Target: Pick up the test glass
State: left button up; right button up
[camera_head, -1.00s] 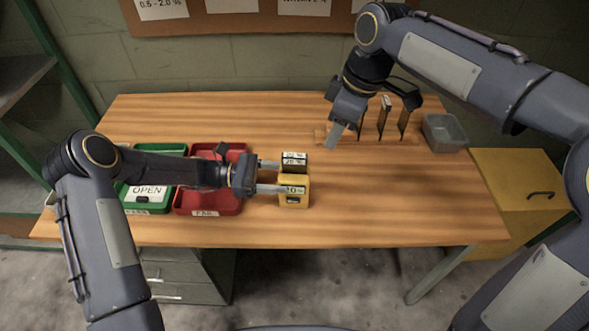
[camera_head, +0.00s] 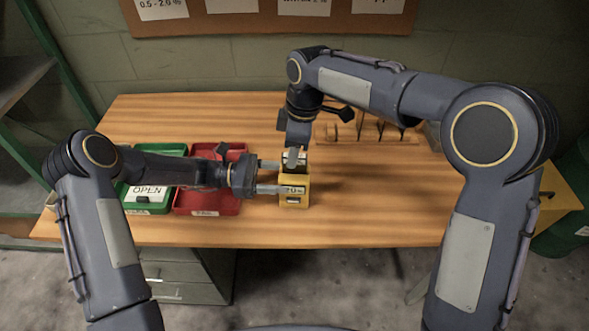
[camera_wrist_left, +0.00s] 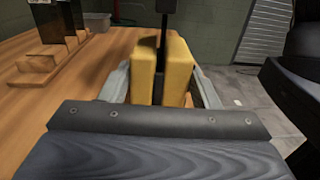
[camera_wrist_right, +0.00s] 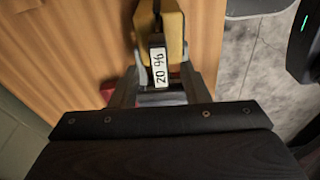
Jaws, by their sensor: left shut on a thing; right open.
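A yellow meter block (camera_head: 295,198) stands on the table with a percent reading on its front. A dark test glass with a white label (camera_wrist_right: 159,66) stands upright in the block's slot; its thin dark edge shows between the yellow halves in the left wrist view (camera_wrist_left: 163,60). My left gripper (camera_head: 276,176) is shut on the meter from the left, one finger on each side. My right gripper (camera_head: 292,157) is open above the meter, its fingers on either side of the glass's labelled top in the right wrist view. I cannot tell whether they touch it.
A green tray (camera_head: 135,207) marked open and a red tray (camera_head: 205,212) lie left of the meter. A wooden rack (camera_head: 340,140) with several upright glasses stands behind right, partly hidden by my right arm. The front of the table is clear.

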notch_tip(320, 180, down, 4)
jog(key=shift+f, duration=0.2)
jog(key=shift+c, duration=0.3)
grip_shut()
